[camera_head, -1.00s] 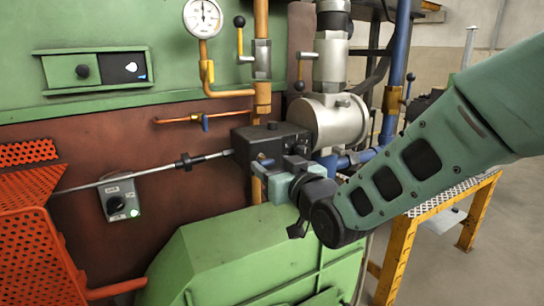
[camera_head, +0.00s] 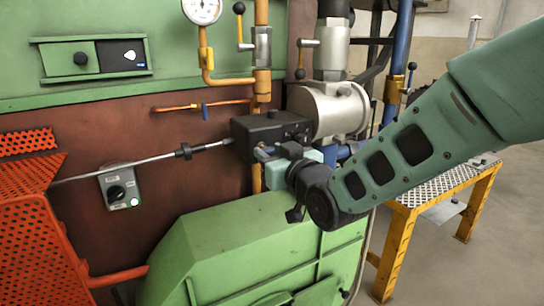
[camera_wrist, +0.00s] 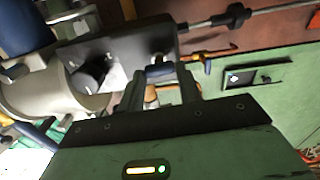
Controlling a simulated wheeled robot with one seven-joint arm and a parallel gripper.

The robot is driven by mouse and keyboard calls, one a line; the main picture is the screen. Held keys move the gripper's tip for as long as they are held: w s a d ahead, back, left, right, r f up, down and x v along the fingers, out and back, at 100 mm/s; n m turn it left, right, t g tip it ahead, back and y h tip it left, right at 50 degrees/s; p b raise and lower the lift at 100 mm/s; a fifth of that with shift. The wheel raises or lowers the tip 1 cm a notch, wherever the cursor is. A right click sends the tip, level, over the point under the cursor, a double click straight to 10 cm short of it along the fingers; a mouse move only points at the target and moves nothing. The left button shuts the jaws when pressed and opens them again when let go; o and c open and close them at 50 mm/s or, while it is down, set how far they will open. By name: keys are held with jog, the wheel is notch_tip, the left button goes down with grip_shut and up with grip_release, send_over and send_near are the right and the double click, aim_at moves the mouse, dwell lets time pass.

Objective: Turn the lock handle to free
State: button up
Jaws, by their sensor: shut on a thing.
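A dark box (camera_head: 245,130) is mounted on the red-brown furnace wall at the end of a long metal rod (camera_head: 150,160). My gripper (camera_head: 264,153) is at the box's front lower side, and the arm reaches in from the right. In the wrist view my gripper (camera_wrist: 162,88) has its fingers at a small blue-grey handle (camera_wrist: 160,70) beside the dark box (camera_wrist: 110,55). The fingers are shut on this handle. In the head view my gripper and wrist hide most of the handle, so its exact angle cannot be told.
A silver cylinder (camera_head: 325,110) and vertical pipes stand right of the box. A green housing (camera_head: 235,245) is below my gripper. An orange perforated guard (camera_head: 30,220) is at left. A yellow-legged stand (camera_head: 400,245) is at right, with open floor beyond.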

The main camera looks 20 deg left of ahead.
jog(key=n+b, duration=0.5)
jog(key=b, duration=0.2)
jog(key=n+b, duration=0.6)
jog(key=b, duration=0.1)
jog(key=n+b, duration=0.6)
jog(key=b, duration=0.2)
jog(key=shift+s+a+f, duration=0.15)
jog(key=shift+s+f, duration=0.05)
jog(key=shift+f, duration=0.1)
jog(key=shift+n, duration=0.4)
jog(key=o, duration=1)
jog(key=b+v, duration=0.3)
jog(key=v, duration=1.4)
jog(key=shift+s+b, duration=0.2)
jog(key=shift+b, duration=0.1)
